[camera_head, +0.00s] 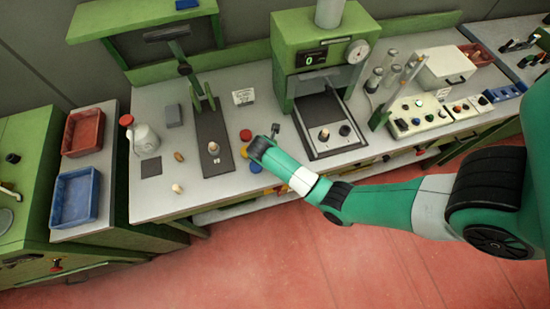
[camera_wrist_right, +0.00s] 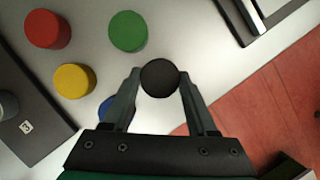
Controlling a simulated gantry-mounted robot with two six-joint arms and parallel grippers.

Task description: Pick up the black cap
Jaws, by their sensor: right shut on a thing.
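The black cap (camera_wrist_right: 160,77) is round and dark and sits between the fingertips of my right gripper (camera_wrist_right: 159,82) in the right wrist view. Both fingers touch its sides, so the gripper is shut on it. In the head view my right gripper (camera_head: 263,146) is over the middle of the bench, beside the coloured caps. The cap is hard to make out there, and I cannot tell its height above the bench. My left gripper is in neither view.
Close by are a red cap (camera_wrist_right: 47,29), a green cap (camera_wrist_right: 128,31), a yellow cap (camera_wrist_right: 75,77) and a partly hidden blue cap (camera_wrist_right: 110,108). A green press (camera_head: 322,50) stands behind right. A white bottle (camera_head: 144,138) stands left. The bench front edge is near.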

